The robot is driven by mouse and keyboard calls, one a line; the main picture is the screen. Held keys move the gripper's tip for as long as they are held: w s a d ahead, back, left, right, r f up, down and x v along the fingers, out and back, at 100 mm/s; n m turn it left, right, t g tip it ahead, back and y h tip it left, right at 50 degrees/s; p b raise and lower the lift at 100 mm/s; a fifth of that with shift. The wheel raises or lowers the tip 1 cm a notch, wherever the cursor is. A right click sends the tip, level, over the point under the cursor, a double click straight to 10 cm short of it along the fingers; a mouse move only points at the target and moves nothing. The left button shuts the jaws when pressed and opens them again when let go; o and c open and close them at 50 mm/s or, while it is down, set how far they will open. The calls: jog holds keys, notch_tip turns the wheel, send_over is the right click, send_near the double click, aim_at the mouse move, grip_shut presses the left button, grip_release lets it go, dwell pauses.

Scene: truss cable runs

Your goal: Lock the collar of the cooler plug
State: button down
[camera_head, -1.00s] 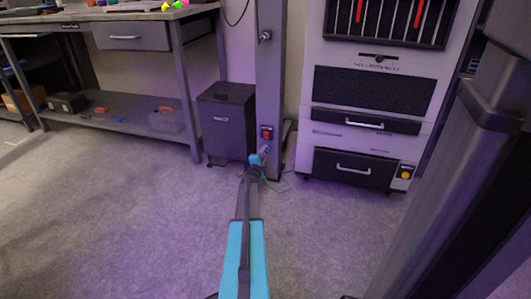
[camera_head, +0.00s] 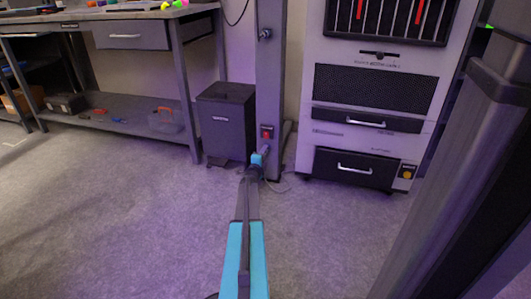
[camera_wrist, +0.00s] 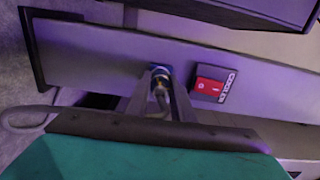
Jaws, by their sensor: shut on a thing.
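The cooler plug (camera_wrist: 160,85) has a light metallic collar and sits at a blue socket (camera_wrist: 159,71) on the grey post. My gripper (camera_wrist: 160,80) has one finger on each side of the plug and is shut on its collar. The fingers hide parts of the collar, so I cannot tell how far it is turned. In the head view my gripper (camera_head: 262,153) reaches the low part of the post (camera_head: 270,85), and the plug is small and mostly hidden there.
A red rocker switch (camera_wrist: 209,87) with a "COOLER" label is right beside the plug. A pale cable (camera_wrist: 25,122) shows at the left. A dark bin cabinet (camera_head: 226,120) stands left of the post and a white rack unit (camera_head: 365,140) right. The floor (camera_head: 120,200) in front is clear.

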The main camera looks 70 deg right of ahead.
jog(key=shift+s+d, duration=0.1)
jog(key=shift+d, duration=0.05)
jog(key=shift+m, duration=1.4)
jog(key=shift+d+m, duration=0.15)
jog(key=shift+m, duration=0.95)
jog(key=c, duration=1.4)
grip_release()
jog(key=shift+r, duration=0.1)
jog(key=shift+c, duration=0.2)
jog(key=shift+f, duration=0.25)
jog(key=shift+r, duration=0.1)
jog(key=shift+a, duration=0.2)
